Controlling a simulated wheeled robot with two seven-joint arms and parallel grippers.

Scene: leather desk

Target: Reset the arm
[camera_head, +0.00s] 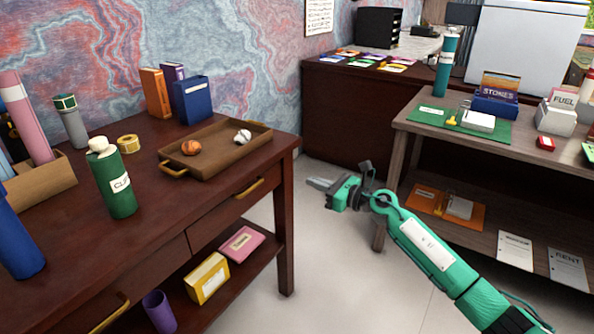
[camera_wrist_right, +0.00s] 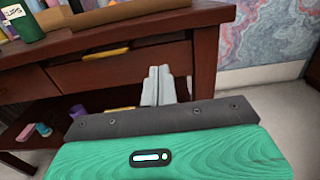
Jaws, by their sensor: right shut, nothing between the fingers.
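My right gripper (camera_head: 322,185) hangs over the floor between the dark wooden desk and the grey wooden bench, with its fingers pointing left toward the desk. It is shut and holds nothing. In the right wrist view the closed fingers (camera_wrist_right: 159,86) show in front of the desk's drawer and leg. My left gripper is in neither view.
The desk (camera_head: 240,197) stands at left, with a brown tray (camera_head: 215,160) holding two balls and a green bottle (camera_head: 113,182) on top. The bench (camera_head: 410,124) stands at right, close to my right arm. The floor (camera_head: 330,270) between them is clear.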

